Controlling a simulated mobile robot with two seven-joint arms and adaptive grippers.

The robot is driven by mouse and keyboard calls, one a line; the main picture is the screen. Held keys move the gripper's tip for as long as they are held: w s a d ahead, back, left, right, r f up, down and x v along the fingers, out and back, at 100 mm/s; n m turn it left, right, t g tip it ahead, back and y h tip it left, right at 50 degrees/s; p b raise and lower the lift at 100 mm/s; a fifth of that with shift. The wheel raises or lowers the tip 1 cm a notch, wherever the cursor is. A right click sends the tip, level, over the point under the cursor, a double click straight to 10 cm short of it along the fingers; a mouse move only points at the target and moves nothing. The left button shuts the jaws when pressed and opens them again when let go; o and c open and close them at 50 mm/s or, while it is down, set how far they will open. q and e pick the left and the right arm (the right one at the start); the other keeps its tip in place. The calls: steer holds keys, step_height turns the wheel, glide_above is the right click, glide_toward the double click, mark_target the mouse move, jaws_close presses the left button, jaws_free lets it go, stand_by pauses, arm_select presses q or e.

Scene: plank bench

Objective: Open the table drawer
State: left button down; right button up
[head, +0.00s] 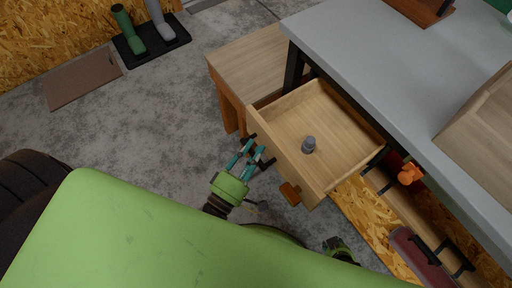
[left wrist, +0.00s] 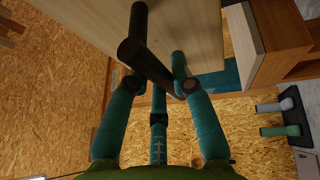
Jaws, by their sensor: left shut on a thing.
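The table drawer (head: 335,120) is a light wooden box that stands pulled well out from under the grey tabletop (head: 370,60). My left gripper (head: 254,152) is at the outer side of the drawer front, its teal fingers shut on the dark drawer handle (left wrist: 148,55). In the left wrist view the handle bar runs between the fingers, against the pale wooden drawer front (left wrist: 190,30). A green part of my right gripper (head: 340,250) shows at the bottom of the head view; its fingers are not clear.
A small grey cylinder (head: 308,145) stands inside the drawer. A wooden side table (head: 255,65) is beside the drawer. A black tray (head: 160,42) with green and grey items and a brown mat (head: 85,78) lie on the concrete floor. An orange item (head: 409,173) is under the tabletop.

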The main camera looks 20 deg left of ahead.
arm_select(q)
steer(key=c, duration=1)
jaws_free()
steer(key=shift+c, duration=0.2)
steer(key=v, duration=1.2)
steer(key=shift+f, duration=0.1)
